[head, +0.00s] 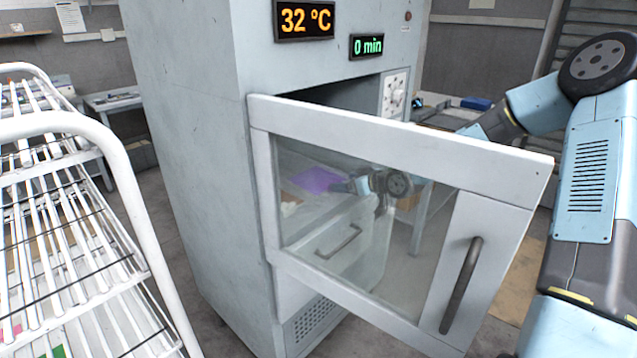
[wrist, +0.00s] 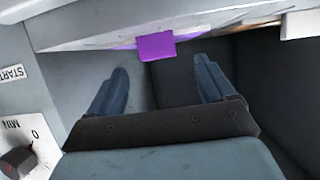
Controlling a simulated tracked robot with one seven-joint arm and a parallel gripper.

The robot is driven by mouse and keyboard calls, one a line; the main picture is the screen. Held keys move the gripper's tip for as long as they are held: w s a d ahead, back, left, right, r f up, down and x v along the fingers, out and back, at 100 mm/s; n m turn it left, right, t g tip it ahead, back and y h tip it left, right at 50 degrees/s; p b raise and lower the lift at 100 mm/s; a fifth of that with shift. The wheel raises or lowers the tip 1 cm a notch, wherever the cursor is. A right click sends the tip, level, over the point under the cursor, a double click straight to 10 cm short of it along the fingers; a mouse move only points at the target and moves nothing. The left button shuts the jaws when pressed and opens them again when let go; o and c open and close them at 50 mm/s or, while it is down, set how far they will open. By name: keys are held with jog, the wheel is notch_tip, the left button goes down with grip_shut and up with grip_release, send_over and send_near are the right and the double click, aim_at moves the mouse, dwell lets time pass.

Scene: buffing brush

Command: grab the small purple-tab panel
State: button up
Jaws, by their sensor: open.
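A purple tab (wrist: 156,46) sticks out from the edge of a pale panel (wrist: 90,40) near the top of the wrist view. My gripper (wrist: 160,76) is open, with its two blue fingers apart and nothing between them. The tab lies just beyond the fingertips, roughly centred between them and apart from them. In the head view a purple surface (head: 317,180) shows through the door glass, with my gripper (head: 347,187) close to its right side. The glass and door frame partly hide this area, and most of the panel is out of sight.
The grey cabinet's door (head: 400,140) stands open, its glass between the head camera and my gripper. A dial (wrist: 18,160) is at the wrist view's lower left. A white wire rack (head: 70,220) stands at left. A pale block (wrist: 300,24) is right of the tab.

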jog(key=x, duration=0.5)
jog(key=shift+d+f, duration=0.15)
jog(key=shift+d, duration=0.05)
jog(key=c, duration=1.2)
